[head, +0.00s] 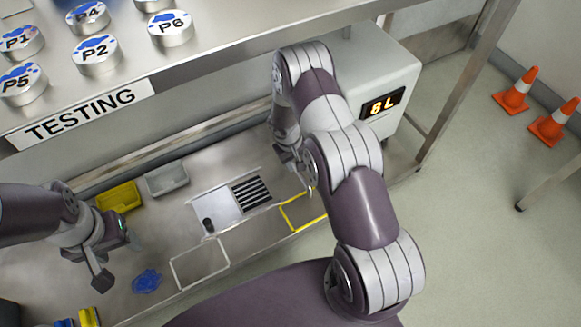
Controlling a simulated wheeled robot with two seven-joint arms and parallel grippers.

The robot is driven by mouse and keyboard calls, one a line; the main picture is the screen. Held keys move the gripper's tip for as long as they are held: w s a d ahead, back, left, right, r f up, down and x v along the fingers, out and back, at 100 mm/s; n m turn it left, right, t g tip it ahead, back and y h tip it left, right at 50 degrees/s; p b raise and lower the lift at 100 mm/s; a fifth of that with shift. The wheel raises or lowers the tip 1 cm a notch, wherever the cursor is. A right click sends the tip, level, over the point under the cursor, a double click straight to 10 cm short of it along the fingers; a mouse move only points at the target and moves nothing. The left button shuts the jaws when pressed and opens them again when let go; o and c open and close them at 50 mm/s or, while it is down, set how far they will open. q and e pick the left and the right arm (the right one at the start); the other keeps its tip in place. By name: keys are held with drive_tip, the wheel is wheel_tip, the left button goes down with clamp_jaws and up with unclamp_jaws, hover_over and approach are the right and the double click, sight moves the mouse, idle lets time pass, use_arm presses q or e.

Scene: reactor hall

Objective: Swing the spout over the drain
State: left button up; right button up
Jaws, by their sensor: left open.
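The drain (251,192) is a dark slotted grate set in the metal bench below the shelf. A pale plate with a small dark upright knob (208,224) adjoins it on the left. A white unit (372,68) with a lit "8 L" display stands at the right. I cannot make out a spout; my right arm covers much of the area between unit and drain. My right gripper (299,172) points down just right of the drain, partly hidden by its own arm, its jaws unclear. My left gripper (119,262) is open and empty over the bench's left part.
A shelf labelled "TESTING" (80,115) with several numbered tins overhangs the bench. Yellow (118,197) and grey (167,179) trays sit behind my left gripper. A blue crumpled item (147,281) lies near the front edge. Yellow-outlined and white-outlined squares are empty. Orange cones (516,90) stand right.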

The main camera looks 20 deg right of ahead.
sight(302, 178)
drive_tip(key=f+b, duration=0.2)
drive_tip(key=f, duration=0.2)
drive_tip(key=d+f+b, duration=0.1)
drive_tip(key=f+b, duration=0.1)
drive_tip(key=f, duration=0.2)
drive_tip(key=d+f+b, duration=0.1)
drive_tip(key=f+b, duration=0.1)
drive_tip(key=f, duration=0.2)
drive_tip(key=shift+w+d+f, duration=0.1)
drive_tip(key=shift+w+d, duration=0.15)
drive_tip(key=shift+w, duration=0.15)
clamp_jaws()
